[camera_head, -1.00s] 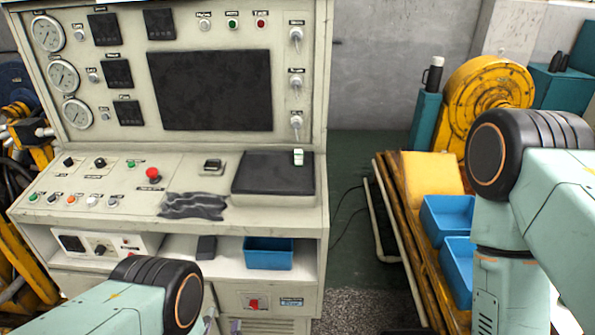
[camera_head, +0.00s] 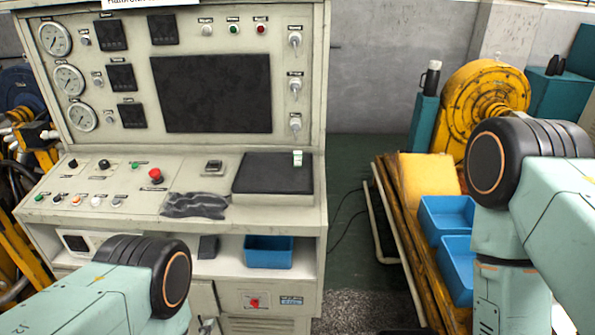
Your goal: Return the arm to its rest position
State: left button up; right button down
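My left arm comes in at the lower left, in front of the control console (camera_head: 283,207). Its pale green link ends in a black joint with an orange ring, which hides part of the console's lower front. My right arm stands at the right edge, bent at a black joint with an orange ring. It is beside the wooden cart and hides part of what is behind it. Neither gripper can be made out in the head view.
The console carries gauges, a dark screen (camera_head: 211,94), a red emergency button (camera_head: 156,175) and a grey cloth (camera_head: 195,205). A blue bin (camera_head: 268,251) sits on its lower shelf. Blue bins (camera_head: 447,216) and a yellow block (camera_head: 428,173) lie on the cart. Green floor shows between.

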pick_arm(q)
jog(key=s+a+r+m+g, duration=0.2)
jog(key=s+m+g, duration=0.5)
jog(key=s+m, duration=0.45)
jog(key=s+a+r+m+g, duration=0.2)
jog(key=s+m+g, duration=0.6)
jog(key=s, duration=0.6)
notch_tip(320, 180, down, 35)
jog(key=m+b, duration=0.1)
jog(key=b, duration=3.3)
jog(key=shift+r+t, duration=0.15)
jog(key=shift+t, duration=0.15)
jog(key=shift+m, duration=0.25)
